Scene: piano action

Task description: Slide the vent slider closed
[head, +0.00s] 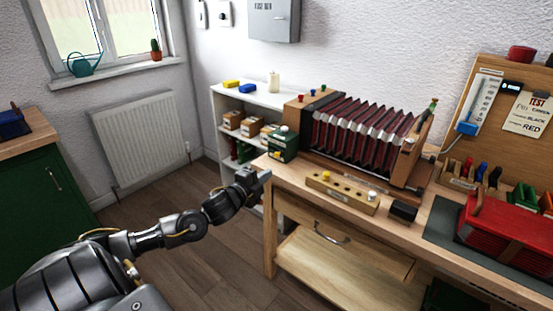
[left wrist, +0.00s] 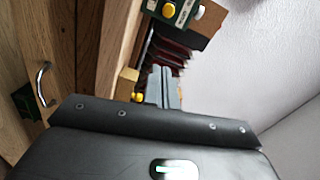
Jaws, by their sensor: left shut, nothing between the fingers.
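I cannot tell for sure which part is the vent slider. A wooden strip (head: 342,192) with a row of dark holes and a yellow knob (head: 326,176) lies on the bench in front of the red pleated bellows (head: 365,132). My left gripper (head: 264,175) is at the bench's left corner, left of the strip and apart from it. In the left wrist view the shut, empty fingers (left wrist: 160,84) point toward the bellows (left wrist: 166,52). A yellow knob (left wrist: 138,97) shows beside them, partly hidden by the gripper body. My right gripper is not in view.
A green box (head: 283,145) stands at the bellows' left end, near my left gripper. A black block (head: 403,211) sits right of the strip. A red bellows-like object (head: 510,230) lies on a dark mat at right. The bench (head: 300,186) has a drawer handle in front.

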